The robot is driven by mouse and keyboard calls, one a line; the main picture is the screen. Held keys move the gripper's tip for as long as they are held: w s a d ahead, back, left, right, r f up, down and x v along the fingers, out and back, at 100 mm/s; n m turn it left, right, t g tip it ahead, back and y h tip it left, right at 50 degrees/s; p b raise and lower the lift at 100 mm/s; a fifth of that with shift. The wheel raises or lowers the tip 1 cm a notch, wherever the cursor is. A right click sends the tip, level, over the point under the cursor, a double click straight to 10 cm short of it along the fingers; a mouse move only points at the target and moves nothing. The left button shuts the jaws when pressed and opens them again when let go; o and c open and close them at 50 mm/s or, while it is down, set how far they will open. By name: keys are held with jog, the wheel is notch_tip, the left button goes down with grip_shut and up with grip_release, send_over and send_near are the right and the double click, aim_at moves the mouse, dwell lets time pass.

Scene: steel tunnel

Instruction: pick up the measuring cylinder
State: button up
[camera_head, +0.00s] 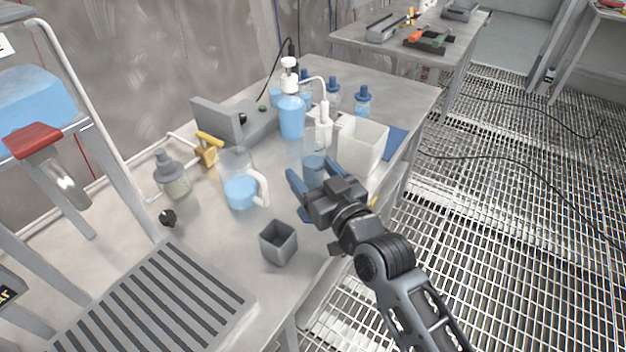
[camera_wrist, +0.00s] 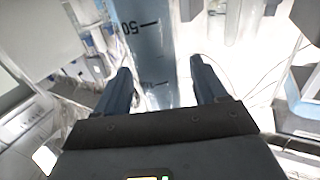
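The measuring cylinder (camera_head: 314,168) is a clear upright tube with blue liquid, standing on the grey table (camera_head: 215,285) near its right side. In the wrist view the cylinder (camera_wrist: 152,45) fills the upper middle, with black graduation marks and a "50" on it. My gripper (camera_head: 311,178) is open at the cylinder, with one blue finger on each side of it in the head view. In the wrist view the open fingers (camera_wrist: 161,68) flank the tube, with a visible gap on the right. I cannot tell whether the fingertips reach fully around it. The cylinder's lower part is hidden by my gripper.
A handled jug with blue liquid (camera_head: 240,191) stands left of my gripper, and a grey square cup (camera_head: 278,243) in front. A white container (camera_head: 362,146) is close right of the cylinder. A pump bottle (camera_head: 291,116) and blue-capped bottles (camera_head: 332,100) stand behind.

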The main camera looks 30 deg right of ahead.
aim_at(322, 162)
jog(key=c, duration=1)
jog(key=shift+r, duration=0.1)
jog(key=shift+r, duration=0.55)
jog(key=r, duration=0.3)
jog(key=shift+s+d, duration=0.1)
jog(key=shift+d, duration=0.15)
jog(key=s+d+r, duration=0.2)
jog(key=d, duration=0.1)
jog(key=s+d+r+b, duration=0.1)
jog(key=s+d+r, duration=0.1)
jog(key=d, duration=0.1)
jog(key=s+d+r+b, duration=0.1)
jog(key=d+r, duration=0.1)
jog(key=d, duration=0.1)
jog(key=shift+s+d+r, duration=0.25)
jog(key=shift+s+r, duration=0.15)
